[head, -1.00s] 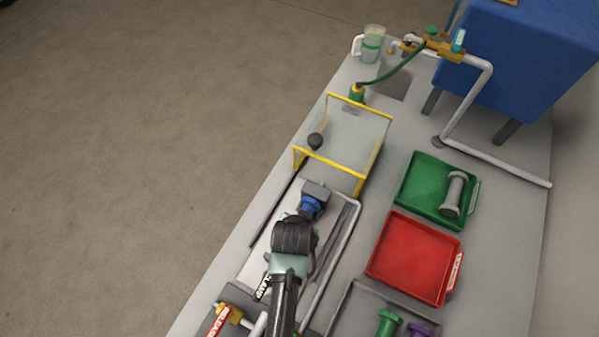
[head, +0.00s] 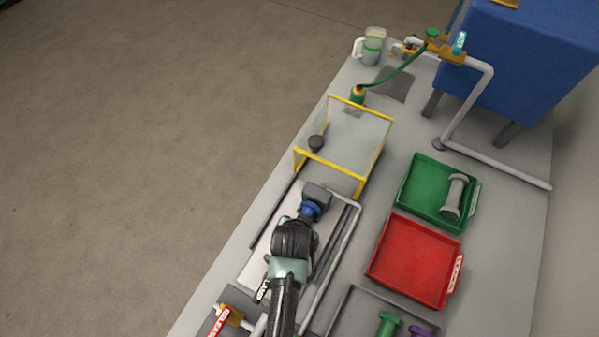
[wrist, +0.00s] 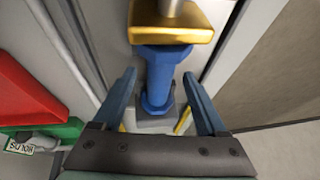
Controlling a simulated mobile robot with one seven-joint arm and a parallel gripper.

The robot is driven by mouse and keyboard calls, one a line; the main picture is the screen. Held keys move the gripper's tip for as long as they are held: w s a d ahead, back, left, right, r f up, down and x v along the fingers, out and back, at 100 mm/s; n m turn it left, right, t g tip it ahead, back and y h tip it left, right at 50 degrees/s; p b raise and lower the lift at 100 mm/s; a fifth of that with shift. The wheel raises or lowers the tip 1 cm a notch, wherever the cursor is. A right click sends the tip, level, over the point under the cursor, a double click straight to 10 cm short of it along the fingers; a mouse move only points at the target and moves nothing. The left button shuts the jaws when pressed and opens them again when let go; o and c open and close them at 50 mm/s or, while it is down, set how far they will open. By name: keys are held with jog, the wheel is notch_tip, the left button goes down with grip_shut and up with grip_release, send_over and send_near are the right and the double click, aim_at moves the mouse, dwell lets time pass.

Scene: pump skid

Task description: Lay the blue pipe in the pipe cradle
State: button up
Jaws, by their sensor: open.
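The blue pipe (head: 311,209) lies on the pale plate in front of the yellow-framed guard, its far end at a grey block (head: 317,194). In the wrist view the blue pipe (wrist: 160,75) is upright in the picture, with flanged ends. A gold block (wrist: 171,24) sits at its upper end there. My gripper (wrist: 160,77) is open, one finger on each side of the pipe, with gaps visible. In the head view my wrist hides the near end of the pipe. I cannot tell for sure which part is the pipe cradle.
The yellow-framed clear guard (head: 330,165) stands just beyond the pipe. A grey rail (head: 336,262) runs along the right of the plate. A red tray (head: 414,262) is empty; a green tray (head: 425,180) holds a grey pipe (head: 455,197). Green and purple pipes lie at the bottom.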

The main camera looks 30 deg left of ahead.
jog(key=shift+s, duration=0.15)
jog(key=v, duration=1.3)
jog(key=shift+d, duration=0.1)
jog(key=w+d+r+t, duration=0.1)
jog(key=w+r+t, duration=0.4)
jog(key=r, duration=0.5)
jog(key=w+d+r+t+y+b, duration=0.1)
jog(key=w+r+t, duration=0.1)
jog(key=w+r, duration=0.7)
jog(key=w+d+r+t, duration=0.1)
jog(key=w+r+t, duration=0.3)
jog(key=r, duration=0.8)
jog(key=s+d+r+t, duration=0.2)
jog(key=s+r+t, duration=0.1)
jog(key=r, duration=0.7)
jog(key=s+d+r+t+h, duration=0.1)
jog(key=s+d+r+t, duration=0.2)
jog(key=r, duration=0.8)
jog(key=s+d+r+t+h, duration=0.1)
jog(key=s+r+t, duration=0.4)
jog(key=r, duration=0.5)
jog(key=shift+d+r+n+t+b, duration=0.3)
jog(key=shift+d+n+t+b, duration=0.1)
jog(key=shift+d, duration=0.5)
jog(key=shift+w, duration=0.1)
jog(key=shift+c, duration=0.2)
